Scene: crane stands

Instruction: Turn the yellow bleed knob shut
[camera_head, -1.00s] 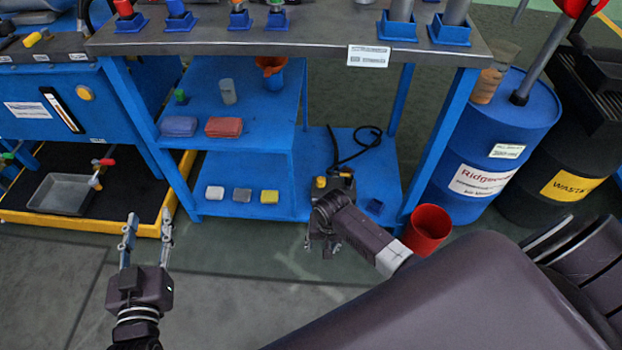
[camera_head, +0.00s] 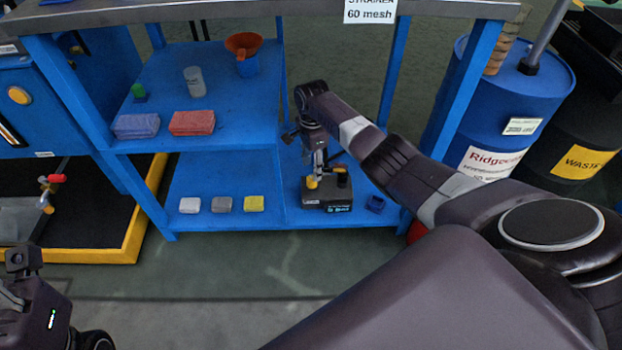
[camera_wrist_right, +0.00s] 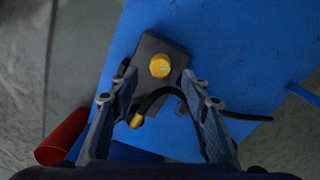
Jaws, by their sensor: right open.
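A dark block-shaped device (camera_head: 327,195) sits on the lower blue shelf. A yellow knob (camera_head: 311,182) shows at its front left. In the right wrist view a round yellow knob (camera_wrist_right: 160,66) sits on the dark body, ahead of the fingertips, with a smaller yellow part (camera_wrist_right: 137,121) nearer the gripper. I cannot tell for certain which is the bleed knob. My right gripper (camera_head: 317,160) points down over the device. Its fingers are spread and nothing is held between them in the wrist view (camera_wrist_right: 155,98). My left gripper (camera_head: 30,290) is cut off at the lower left; its fingertips are unclear.
Yellow, grey and white blocks (camera_head: 222,204) lie left on the lower shelf. A black cable (camera_wrist_right: 245,117) runs nearby.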

